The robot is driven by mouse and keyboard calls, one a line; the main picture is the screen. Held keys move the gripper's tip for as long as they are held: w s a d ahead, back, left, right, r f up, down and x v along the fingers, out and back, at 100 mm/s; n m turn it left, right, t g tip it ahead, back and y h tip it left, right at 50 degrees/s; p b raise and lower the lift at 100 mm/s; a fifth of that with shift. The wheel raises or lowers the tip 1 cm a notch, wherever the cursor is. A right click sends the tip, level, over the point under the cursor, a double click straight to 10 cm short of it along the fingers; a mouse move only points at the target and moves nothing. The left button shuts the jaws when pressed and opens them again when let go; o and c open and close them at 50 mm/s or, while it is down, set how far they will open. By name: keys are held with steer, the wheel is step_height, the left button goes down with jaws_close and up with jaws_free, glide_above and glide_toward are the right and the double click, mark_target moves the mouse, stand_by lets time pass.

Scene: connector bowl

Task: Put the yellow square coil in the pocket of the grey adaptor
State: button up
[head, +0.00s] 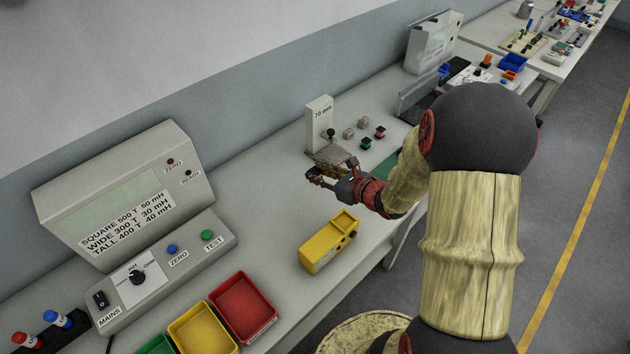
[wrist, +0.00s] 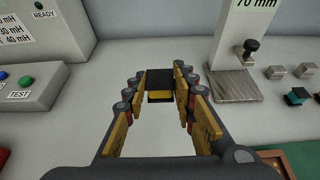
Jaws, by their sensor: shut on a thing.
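My gripper (head: 318,175) is shut on a small black-and-yellow part, the yellow square coil (wrist: 160,95), held between its fingertips in the wrist view. In the head view the fingers mostly hide the coil. My gripper is above the bench, in front of the 70 mm stand. Two small grey blocks (head: 349,133) sit on the bench right of the stand; they also show in the wrist view (wrist: 275,72). I cannot tell whether either is the grey adaptor, and no pocket is clear.
The 70 mm stand (head: 319,122) has a flat metal base (wrist: 233,87). Teal-black and pink-black parts (head: 380,131) lie right of it. A yellow box (head: 329,241) stands near the front edge. A tester (head: 135,200) and coloured bins (head: 243,335) are left. Bare bench lies between tester and stand.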

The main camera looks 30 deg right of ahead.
steer(key=w+d+f, duration=0.1)
steer(key=w+f, duration=0.1)
steer(key=w+d+f+b, duration=0.1)
steer(key=w+d+f, duration=0.1)
steer(key=w+f, duration=0.1)
steer(key=w+d+f+b, duration=0.1)
steer(key=w+d+f, duration=0.1)
steer(key=w+f, duration=0.1)
steer(key=shift+d, duration=0.25)
steer(key=shift+f+b, duration=0.75)
steer(key=shift+f, duration=0.8)
steer(key=shift+f, duration=0.15)
steer(key=o, duration=1)
steer(key=shift+o, duration=0.6)
